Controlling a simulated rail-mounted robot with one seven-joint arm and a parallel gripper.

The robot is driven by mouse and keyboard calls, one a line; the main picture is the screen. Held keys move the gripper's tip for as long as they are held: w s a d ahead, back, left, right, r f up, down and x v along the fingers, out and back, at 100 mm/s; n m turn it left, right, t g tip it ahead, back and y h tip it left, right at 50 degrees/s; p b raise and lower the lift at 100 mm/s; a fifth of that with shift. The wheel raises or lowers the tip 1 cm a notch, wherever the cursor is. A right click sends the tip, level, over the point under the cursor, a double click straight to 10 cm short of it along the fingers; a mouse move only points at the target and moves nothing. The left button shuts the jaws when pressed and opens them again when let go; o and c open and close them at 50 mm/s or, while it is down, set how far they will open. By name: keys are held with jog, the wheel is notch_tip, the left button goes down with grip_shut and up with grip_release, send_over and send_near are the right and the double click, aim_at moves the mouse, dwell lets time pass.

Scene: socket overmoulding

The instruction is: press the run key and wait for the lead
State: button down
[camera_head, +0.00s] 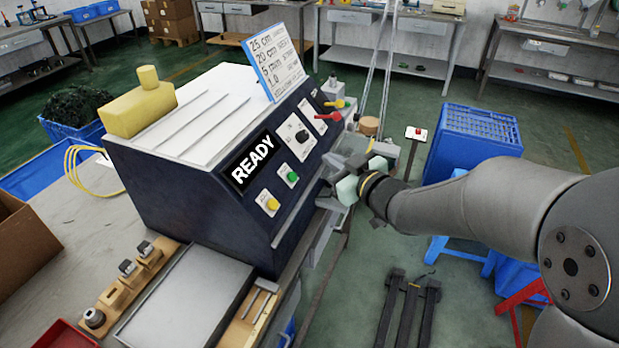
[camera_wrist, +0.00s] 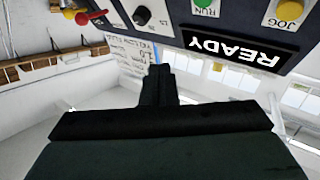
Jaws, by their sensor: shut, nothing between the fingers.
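The dark blue machine (camera_head: 215,215) stands on the bench, and its display (camera_head: 252,161) reads READY. The green run key (camera_head: 292,177) is on its sloped front, beside the yellow jog key (camera_head: 271,204). In the wrist view the picture is upside down: the run key (camera_wrist: 204,5) is at the top edge, above the READY display (camera_wrist: 240,47). My gripper (camera_wrist: 160,72) is shut and empty. In the head view it is in front of the panel's right part, apart from the run key. I see no finished lead.
A black knob (camera_head: 301,134) and a red lever (camera_head: 329,116) sit farther along the panel. A grey tray (camera_head: 190,300) and a wooden holder (camera_head: 130,278) lie in front of the machine. A yellow cable (camera_head: 82,165) hangs behind it. Blue crates (camera_head: 480,135) stand right.

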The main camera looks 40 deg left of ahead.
aim_at(292, 177)
jog(key=shift+a+f, duration=0.1)
jog(key=s+a+f+b, duration=0.1)
jog(key=a+f+b, duration=0.4)
jog(key=a, duration=0.1)
jog(key=shift+s+f, duration=0.2)
jog(key=shift+f, duration=0.2)
dwell(0.3)
dwell(1.8)
jog(key=shift+a+f+b, duration=0.3)
jog(key=shift+a+b, duration=0.05)
jog(key=shift+b, duration=0.35)
